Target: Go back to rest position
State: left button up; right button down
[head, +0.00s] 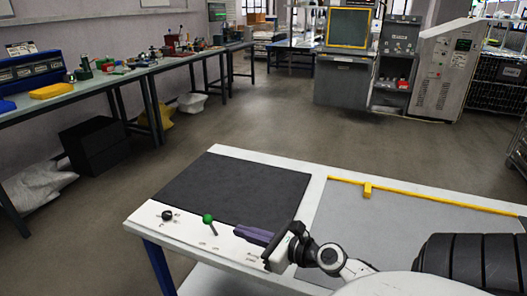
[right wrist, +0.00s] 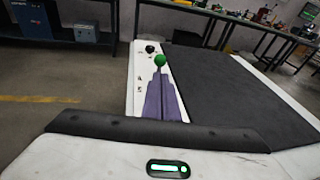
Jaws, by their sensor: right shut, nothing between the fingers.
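My right gripper (head: 240,231) reaches in from the right over the front left of the white table (head: 150,217). Its purple fingers are shut, with nothing between them. In the right wrist view, the closed fingers (right wrist: 161,80) point at a green ball knob (right wrist: 160,60). In the head view, the green knob (head: 208,218) on its short stem stands left of the fingertips, with a visible gap. A black knob (head: 167,215) is farther left on the same white strip. My left gripper is not in view.
A black mat (head: 245,185) covers the table's left part, and a grey mat (head: 410,220) the right. A yellow strip (head: 430,193) with a small yellow block (head: 368,190) edges the grey mat. A cluttered workbench (head: 100,83) stands along the left wall. Open floor lies between.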

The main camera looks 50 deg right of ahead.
jog(key=v, duration=0.5)
jog(key=shift+f+b, duration=0.1)
jog(key=shift+b, duration=0.3)
jog(key=a+f+n, duration=0.2)
jog(key=s+a+f+n+g, duration=0.1)
jog(key=f+n, duration=0.2)
jog(key=a+f+n+g, duration=0.1)
jog(key=a+f+n, duration=0.1)
jog(key=shift+s+a+f+n+y, duration=0.25)
jog(key=shift+s+a+n+y, duration=0.05)
jog(key=shift+s+a+y, duration=0.1)
jog(key=s+a+f+n+g, duration=0.1)
jog(key=s+a+f+n, duration=0.2)
jog(key=a+n, duration=0.3)
jog(key=s+a+f+n+g, duration=0.2)
jog(key=a+f+n, duration=0.4)
jog(key=n, duration=0.7)
jog(key=s+a+f+n+g, duration=0.1)
jog(key=s+a+f+n, duration=0.2)
jog(key=a+f+n, duration=0.2)
jog(key=a+n, duration=0.3)
jog(key=n, duration=0.2)
jog(key=shift+s+g+y, duration=0.3)
jog(key=shift+s+g, duration=0.1)
jog(key=shift+f, duration=0.1)
